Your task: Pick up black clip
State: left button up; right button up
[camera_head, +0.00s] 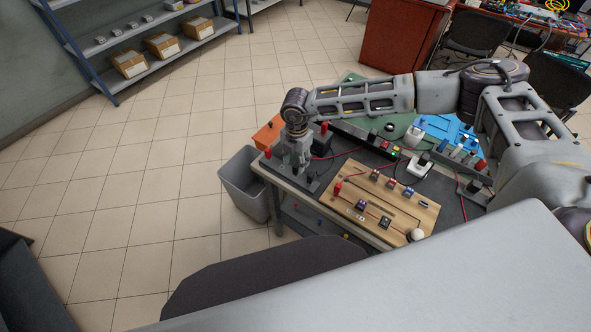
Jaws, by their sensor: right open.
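My right gripper (299,166) points down over the left end of the workbench (460,212), its jaws open, close above a small grey plate there. The fingertips are small, and I cannot tell whether they touch anything. I cannot single out the black clip with certainty. Several small dark pieces stand on the wooden board (345,214), right of and nearer than the gripper. One dark piece (385,222) is at the board's near right part and another dark piece (361,204) is left of it. My left gripper is not in view.
A grey bin (241,186) stands on the floor against the bench's left side. An orange box (268,133), a blue tray (453,130) and a white ball-shaped knob (416,235) are on the bench. The tiled floor at left is clear.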

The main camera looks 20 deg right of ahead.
aim_at(296, 166)
jog(key=shift+f, duration=0.15)
jog(key=shift+a+f+p, duration=0.1)
jog(key=shift+f+p, duration=0.6)
jog(key=shift+f, duration=1.75)
jog(key=c, duration=0.9)
